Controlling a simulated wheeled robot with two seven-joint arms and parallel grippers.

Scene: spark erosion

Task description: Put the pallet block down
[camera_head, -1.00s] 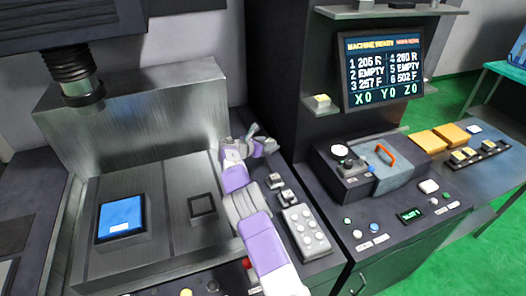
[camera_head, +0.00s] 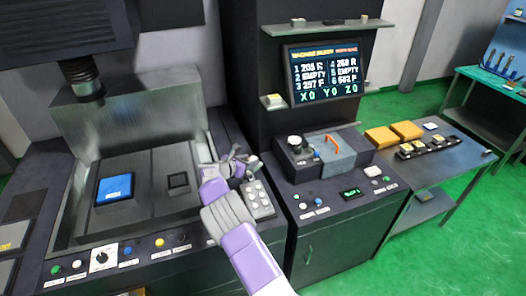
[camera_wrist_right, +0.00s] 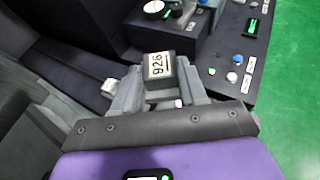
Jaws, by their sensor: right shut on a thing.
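My right gripper (camera_head: 240,160) is at the right side of the machine's work area in the head view, just behind the grey button pad. In the right wrist view the gripper (camera_wrist_right: 155,92) is shut on a small dark pallet block (camera_wrist_right: 158,85) with a pale top label reading "926". The block sits between both fingers. I cannot tell whether its underside touches a surface. My left gripper is not in view.
A button pad (camera_head: 258,200) stands by my right forearm. A blue screen-like square (camera_head: 114,188) and a dark square frame (camera_head: 178,181) are on the work plate. A console (camera_head: 320,155) with an orange handle is at right, beside a bench with yellow boxes (camera_head: 381,138).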

